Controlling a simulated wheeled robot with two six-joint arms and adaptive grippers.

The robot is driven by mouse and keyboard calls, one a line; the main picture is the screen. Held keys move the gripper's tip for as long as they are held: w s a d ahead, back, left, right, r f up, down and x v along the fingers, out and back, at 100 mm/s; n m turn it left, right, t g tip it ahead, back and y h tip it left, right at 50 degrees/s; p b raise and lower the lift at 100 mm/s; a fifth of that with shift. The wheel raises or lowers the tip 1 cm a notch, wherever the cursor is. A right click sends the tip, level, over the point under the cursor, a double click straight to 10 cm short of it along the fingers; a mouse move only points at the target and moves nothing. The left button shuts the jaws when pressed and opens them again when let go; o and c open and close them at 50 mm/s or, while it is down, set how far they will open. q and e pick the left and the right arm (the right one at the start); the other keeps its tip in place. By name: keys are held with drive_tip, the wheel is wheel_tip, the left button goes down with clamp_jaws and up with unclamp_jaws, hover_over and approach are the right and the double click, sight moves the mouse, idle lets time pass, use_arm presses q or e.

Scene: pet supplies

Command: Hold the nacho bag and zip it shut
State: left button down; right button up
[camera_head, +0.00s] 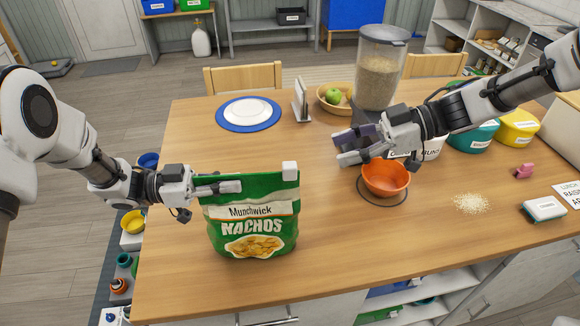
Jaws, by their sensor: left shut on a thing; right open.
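The green nacho bag (251,226) stands upright near the front left of the wooden table. A white zip slider (289,171) sits at the right end of its top edge. My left gripper (238,186) is shut on the bag's upper left part, its fingers lying across the top. My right gripper (342,147) is open and empty, to the right of and beyond the bag, above the table. It is apart from the slider. Whether the zip track is open along the top is hard to tell, as my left fingers cover part of it.
An orange bowl (386,179) stands just below my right gripper. A tall grain dispenser (378,73) stands behind it. A blue-rimmed plate (248,113) and a basket with a green apple (334,96) are at the back. Spilled grains (471,203) lie at right. The table between bag and bowl is clear.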

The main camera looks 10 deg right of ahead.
sight(290, 172)
drive_tip(key=shift+n, duration=0.3)
drive_tip(key=x, duration=1.1)
drive_tip(key=shift+s+a, duration=0.3)
drive_tip(key=shift+s, duration=0.05)
clamp_jaws()
